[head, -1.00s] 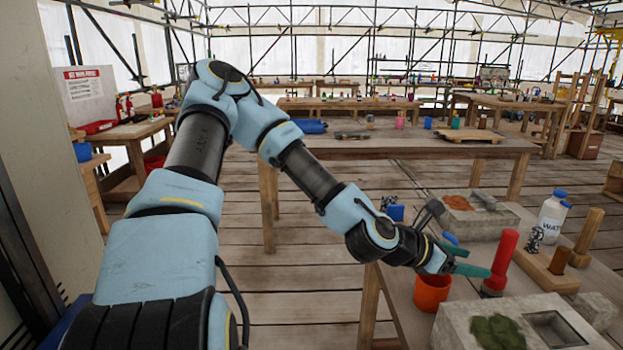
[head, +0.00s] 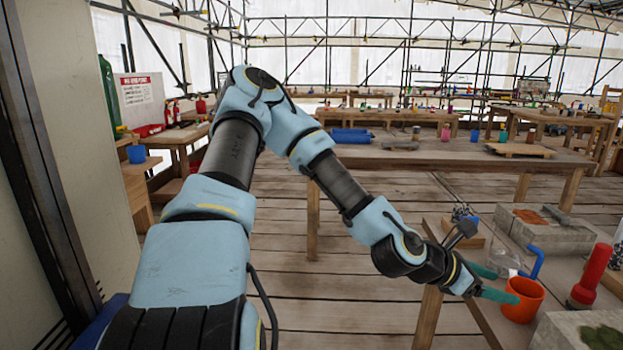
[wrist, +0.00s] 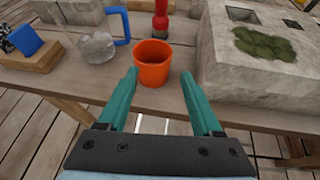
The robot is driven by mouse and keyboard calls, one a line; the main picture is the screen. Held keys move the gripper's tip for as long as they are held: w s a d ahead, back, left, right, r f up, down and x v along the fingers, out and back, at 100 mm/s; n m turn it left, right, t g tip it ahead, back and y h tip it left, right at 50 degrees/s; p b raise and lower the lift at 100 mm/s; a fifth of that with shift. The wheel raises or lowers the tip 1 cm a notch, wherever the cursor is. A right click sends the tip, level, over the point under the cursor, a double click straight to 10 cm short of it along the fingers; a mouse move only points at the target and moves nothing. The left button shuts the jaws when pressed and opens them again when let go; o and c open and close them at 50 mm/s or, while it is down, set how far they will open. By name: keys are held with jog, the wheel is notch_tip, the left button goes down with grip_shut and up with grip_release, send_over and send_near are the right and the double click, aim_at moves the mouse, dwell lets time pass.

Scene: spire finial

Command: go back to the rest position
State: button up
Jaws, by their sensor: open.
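My gripper (head: 490,282) is at the near left edge of the workbench at the right in the head view. In the wrist view my gripper (wrist: 158,88) has its two green fingers spread wide apart with nothing between them. An orange cup (wrist: 153,62) stands on the bench just beyond the fingertips. The orange cup (head: 522,299) also shows in the head view, right of the fingers. My arm reaches out bent from the lower left.
A red-handled tool (head: 591,277) stands right of the cup. A stone block with green moss (wrist: 264,44) lies at the right. A clear jug with a blue handle (wrist: 97,46) stands left of the cup. A long wooden table (head: 450,153) stands farther back. Floor left of the bench is clear.

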jog(key=w+a+f+m+y, duration=0.35)
jog(key=a+m, duration=0.25)
jog(key=a, duration=0.5)
jog(key=w+a+f+m+y, duration=0.2)
jog(key=a+f+m+y, duration=0.3)
jog(key=a, duration=0.5)
jog(key=a+r+m+y, duration=0.2)
jog(key=a+r+m, duration=0.2)
jog(key=a, duration=0.6)
jog(key=s+a+r+m+y, duration=0.1)
jog(key=a+r+m, duration=0.3)
jog(key=a+r, duration=0.4)
jog(key=shift+a+r+y, duration=0.2)
jog(key=shift+a+y, duration=0.55)
jog(key=shift+a, duration=0.15)
